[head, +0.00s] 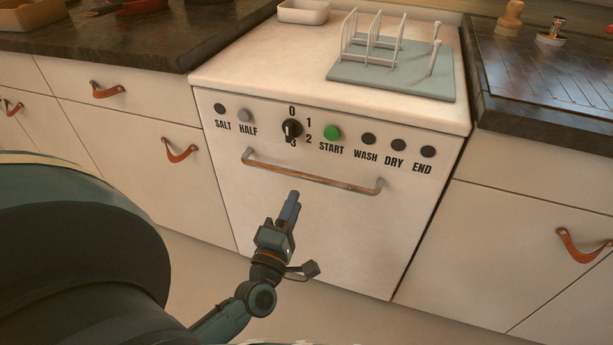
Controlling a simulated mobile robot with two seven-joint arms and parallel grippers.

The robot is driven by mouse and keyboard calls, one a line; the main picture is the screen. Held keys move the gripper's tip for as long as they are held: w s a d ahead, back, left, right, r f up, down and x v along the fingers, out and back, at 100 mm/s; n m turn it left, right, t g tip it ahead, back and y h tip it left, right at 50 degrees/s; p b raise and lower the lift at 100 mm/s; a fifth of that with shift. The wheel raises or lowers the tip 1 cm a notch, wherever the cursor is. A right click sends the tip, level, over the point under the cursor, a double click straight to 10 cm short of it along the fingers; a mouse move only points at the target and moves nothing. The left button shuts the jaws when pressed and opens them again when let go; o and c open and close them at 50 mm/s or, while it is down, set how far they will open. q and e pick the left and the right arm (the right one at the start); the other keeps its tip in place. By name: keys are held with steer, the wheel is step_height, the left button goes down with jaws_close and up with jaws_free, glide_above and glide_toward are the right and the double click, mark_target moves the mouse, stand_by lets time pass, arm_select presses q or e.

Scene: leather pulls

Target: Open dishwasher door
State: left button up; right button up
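The white dishwasher (330,215) stands in the middle of the head view, its door upright and closed flush with the cabinets. A long metal bar handle (312,180) runs across the upper door, below the control panel. My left gripper (292,200) is in front of the door, just below the handle in the picture, pointing up toward it. It appears apart from the handle, and nothing shows in it. Its fingers are seen edge-on, so their gap cannot be made out. My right gripper is not in view.
A grey-blue mat (385,85) with a white dish rack (375,45) lies on the dishwasher top. Cabinets with leather pulls (181,151) flank it on both sides. Bare floor (300,310) shows in front of the door.

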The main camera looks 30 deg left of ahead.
mark_target(306, 174)
arm_select(q)
steer(key=x, duration=0.8)
steer(key=shift+w, duration=0.25)
jaws_close()
